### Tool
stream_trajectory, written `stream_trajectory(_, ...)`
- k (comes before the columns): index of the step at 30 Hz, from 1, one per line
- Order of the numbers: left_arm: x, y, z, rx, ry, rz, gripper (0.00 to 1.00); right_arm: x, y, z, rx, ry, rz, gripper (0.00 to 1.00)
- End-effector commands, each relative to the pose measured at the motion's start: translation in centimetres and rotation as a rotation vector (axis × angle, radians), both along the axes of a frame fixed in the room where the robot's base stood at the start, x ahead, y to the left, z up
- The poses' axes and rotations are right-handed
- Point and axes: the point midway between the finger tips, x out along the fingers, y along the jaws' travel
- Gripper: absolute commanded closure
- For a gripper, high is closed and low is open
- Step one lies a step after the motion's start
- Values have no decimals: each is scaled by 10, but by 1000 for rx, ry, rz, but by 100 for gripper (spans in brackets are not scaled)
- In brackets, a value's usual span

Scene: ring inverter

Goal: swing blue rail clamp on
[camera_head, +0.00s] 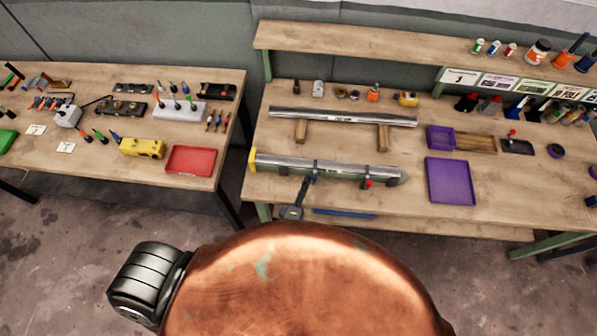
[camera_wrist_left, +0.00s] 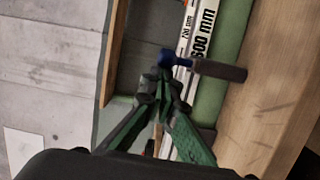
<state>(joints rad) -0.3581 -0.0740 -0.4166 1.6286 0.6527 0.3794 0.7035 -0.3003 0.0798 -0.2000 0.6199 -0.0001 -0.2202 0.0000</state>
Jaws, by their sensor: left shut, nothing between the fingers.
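The blue rail clamp (camera_head: 315,178) is on the front edge of the metal rail (camera_head: 275,162) on the right-hand bench. In the left wrist view, the blue clamp (camera_wrist_left: 176,61) has a dark grey handle that lies across the rail (camera_wrist_left: 184,44), which is marked 600 mm. My right gripper is not in view.
A red clamp (camera_head: 367,183) sits farther right on the rail. Behind it, a second metal bar (camera_head: 345,117) lies on wooden blocks. Purple trays (camera_head: 450,181) stand to the right. Bare wood lies between the rail and the trays. A shelf (camera_head: 350,46) runs above the back.

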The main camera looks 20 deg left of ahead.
Motion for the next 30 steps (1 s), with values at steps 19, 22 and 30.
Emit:
stream_trajectory(19, -70, -13, -2, -7, 1, 3, 100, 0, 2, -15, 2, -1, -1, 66)
stream_trajectory(22, -79, -21, -2, -4, 0, 1, 100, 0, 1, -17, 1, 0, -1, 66)
stream_trajectory(30, -86, -28, 0, -3, -2, -1, 100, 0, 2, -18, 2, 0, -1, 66)
